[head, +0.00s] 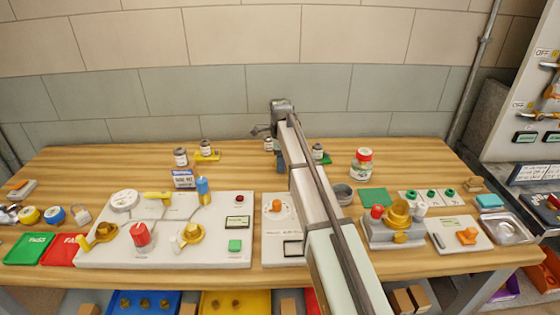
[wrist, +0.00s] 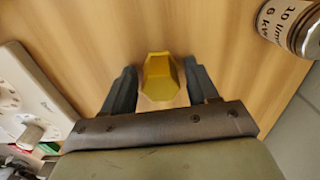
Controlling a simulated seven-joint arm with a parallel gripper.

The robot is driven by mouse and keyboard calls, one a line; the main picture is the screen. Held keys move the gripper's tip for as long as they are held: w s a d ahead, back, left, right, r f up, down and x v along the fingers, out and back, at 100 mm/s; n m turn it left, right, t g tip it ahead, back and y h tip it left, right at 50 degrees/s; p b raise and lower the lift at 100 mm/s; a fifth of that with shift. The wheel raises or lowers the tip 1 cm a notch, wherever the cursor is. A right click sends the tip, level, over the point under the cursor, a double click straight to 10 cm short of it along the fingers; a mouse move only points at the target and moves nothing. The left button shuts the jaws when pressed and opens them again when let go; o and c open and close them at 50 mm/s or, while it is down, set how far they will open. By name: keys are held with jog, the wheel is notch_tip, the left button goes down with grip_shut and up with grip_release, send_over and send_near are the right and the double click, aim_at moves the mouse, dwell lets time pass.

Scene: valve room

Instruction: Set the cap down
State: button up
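The yellow six-sided cap (wrist: 160,77) shows in the wrist view between the two fingers of my gripper (wrist: 160,82). A narrow strip of wood shows on each side of it, so the fingers look apart from it. Bare wooden tabletop lies behind the cap; I cannot tell whether the cap touches it. In the head view my gripper (head: 268,130) is at the back of the bench, near the wall. There the fingertips are small and partly hidden, and I cannot make out this cap.
A labelled can (wrist: 290,22) stands close by on the right in the wrist view. A pale panel (wrist: 32,95) lies at left. In the head view, small cans (head: 181,157) stand along the back of the wooden bench (head: 100,160). Valve panels fill the front.

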notch_tip(320, 180, up, 12)
jog(key=shift+r, duration=0.2)
dwell(0.7)
